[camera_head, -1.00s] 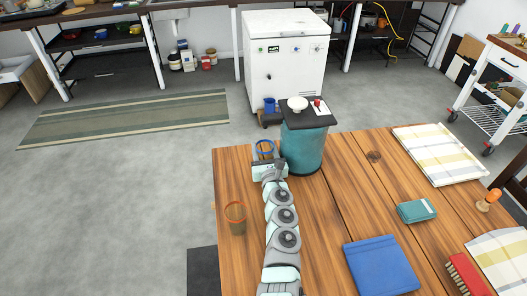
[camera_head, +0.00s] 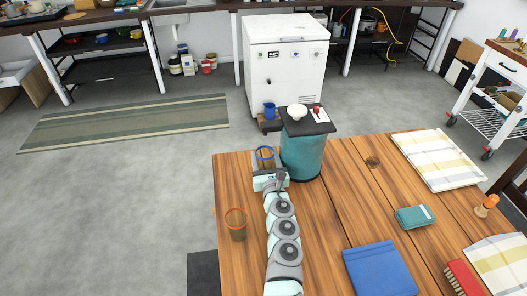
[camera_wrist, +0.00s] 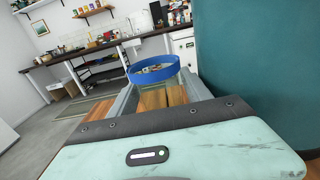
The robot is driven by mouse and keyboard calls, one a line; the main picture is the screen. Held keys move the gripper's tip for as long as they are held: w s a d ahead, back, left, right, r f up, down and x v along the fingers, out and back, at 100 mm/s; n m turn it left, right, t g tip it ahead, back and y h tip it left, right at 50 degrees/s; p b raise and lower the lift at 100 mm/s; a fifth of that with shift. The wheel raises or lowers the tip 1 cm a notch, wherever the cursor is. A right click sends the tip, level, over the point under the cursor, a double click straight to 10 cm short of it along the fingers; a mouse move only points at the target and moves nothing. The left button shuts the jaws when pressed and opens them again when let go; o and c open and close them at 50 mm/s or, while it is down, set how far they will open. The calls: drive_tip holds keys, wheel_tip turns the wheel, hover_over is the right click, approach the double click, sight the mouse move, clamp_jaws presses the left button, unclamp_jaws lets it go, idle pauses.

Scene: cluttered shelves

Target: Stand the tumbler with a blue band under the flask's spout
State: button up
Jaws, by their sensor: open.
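The clear tumbler with a blue band (camera_head: 265,153) stands upright on the wooden table, just left of the flask; its blue rim also shows in the wrist view (camera_wrist: 154,70). The flask (camera_head: 302,157) is a large teal cylinder with a dark flat top. Its spout cannot be made out, so I cannot tell whether the tumbler is under it. My gripper (camera_head: 267,166) is open, with a finger on either side of the tumbler. Contact between fingers and glass cannot be made out. The flask's teal wall fills the right of the wrist view.
Another tumbler with an orange band (camera_head: 236,222) stands on the table left of my arm. A blue folded cloth (camera_head: 381,270) and a teal pack (camera_head: 414,216) lie to the right. The table's left edge is close.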

sight(266, 166)
drive_tip(key=shift+s+d+p, duration=0.25)
drive_tip(key=shift+s+p, duration=0.3)
drive_tip(key=shift+s, duration=0.9)
drive_tip(key=shift+s+d+p, duration=0.2)
drive_tip(key=shift+s+p, duration=0.3)
drive_tip(key=shift+s, duration=0.9)
